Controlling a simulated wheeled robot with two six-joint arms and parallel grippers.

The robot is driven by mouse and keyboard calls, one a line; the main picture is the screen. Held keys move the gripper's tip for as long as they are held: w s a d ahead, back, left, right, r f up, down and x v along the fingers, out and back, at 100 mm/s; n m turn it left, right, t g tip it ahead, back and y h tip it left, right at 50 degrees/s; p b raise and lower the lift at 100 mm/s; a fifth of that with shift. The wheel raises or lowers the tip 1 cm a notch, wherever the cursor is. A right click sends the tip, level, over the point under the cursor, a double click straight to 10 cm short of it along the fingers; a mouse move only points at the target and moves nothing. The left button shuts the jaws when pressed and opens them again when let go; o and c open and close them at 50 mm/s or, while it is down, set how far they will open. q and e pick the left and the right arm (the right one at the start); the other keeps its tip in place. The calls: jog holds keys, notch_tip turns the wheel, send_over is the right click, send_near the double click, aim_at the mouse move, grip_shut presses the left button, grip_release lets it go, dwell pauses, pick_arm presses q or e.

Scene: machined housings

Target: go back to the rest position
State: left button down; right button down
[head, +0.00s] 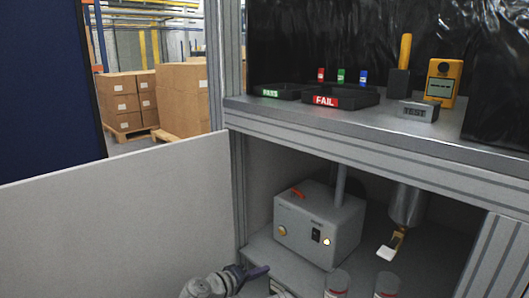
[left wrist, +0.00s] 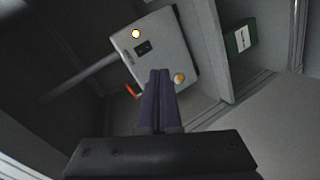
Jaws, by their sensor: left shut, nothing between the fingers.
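My left gripper (head: 256,270) comes in at the bottom of the head view, in front of the open lower bay of the workbench. In the left wrist view its two dark fingers (left wrist: 160,75) are together, with nothing between them. Behind the fingertips is a grey control box (head: 320,225) with a lit round button, a dark switch and an orange part on top; it also shows in the left wrist view (left wrist: 165,50). I cannot tell from these views how far the fingertips are from the box. My right gripper is not in view.
On the bench top (head: 300,115) are a PASS tray (head: 275,93), a FAIL tray (head: 345,98), a TEST block (head: 416,111) and a yellow meter (head: 443,80). A grey panel (head: 110,225) stands at left. A green box (left wrist: 240,40) is beside the control box.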

pick_arm(q)
jog(key=s+a+f+m+g+y, duration=0.5)
jog(key=s+a+f+g+y, duration=0.45)
jog(key=s+a+f, duration=0.5)
jog(key=s+d+r+m+p, duration=0.1)
jog(key=d+r+p, duration=0.2)
jog(key=r+p, duration=1.2)
jog(key=s+d+r+m+y+p, duration=0.1)
jog(key=d+r+p, duration=0.2)
jog(key=r+p, duration=1.2)
jog(key=s+d+r+m+p, duration=0.1)
jog(key=s+d+r+p, duration=0.1)
jog(key=r+p, duration=1.4)
jog(key=shift+d+m, duration=0.4)
jog(key=shift+d, duration=0.35)
